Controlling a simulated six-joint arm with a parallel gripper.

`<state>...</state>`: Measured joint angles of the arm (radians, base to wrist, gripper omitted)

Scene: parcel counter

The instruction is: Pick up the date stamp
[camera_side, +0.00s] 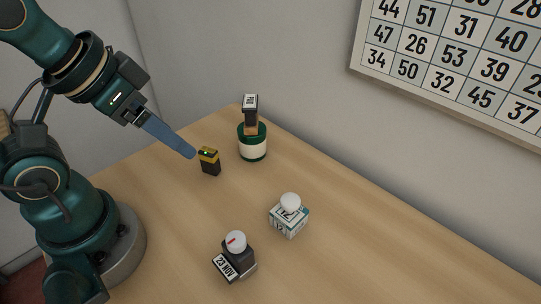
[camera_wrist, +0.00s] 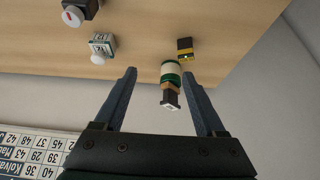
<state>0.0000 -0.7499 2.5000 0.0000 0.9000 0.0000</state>
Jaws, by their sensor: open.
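The date stamp (camera_side: 243,262) is a dark block with a white knob bearing a red mark and a plate that appears to read "23 NOV". It stands on the counter at the lower middle of the side view. In the wrist view the date stamp (camera_wrist: 91,8) is at the top left, cut by the edge. My gripper (camera_side: 193,154) is up and to the left of it, above the counter and well apart from it. In the wrist view my gripper (camera_wrist: 158,73) has its blue fingers wide apart with nothing held.
A small black and yellow block (camera_side: 210,162) stands close to my fingertips in the side view. Behind it is a green and cream round item (camera_side: 252,148) with a dark-topped piece on it. A white printed cube (camera_side: 287,222) with a white knob stands right of the date stamp. A number board (camera_side: 455,60) hangs on the wall.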

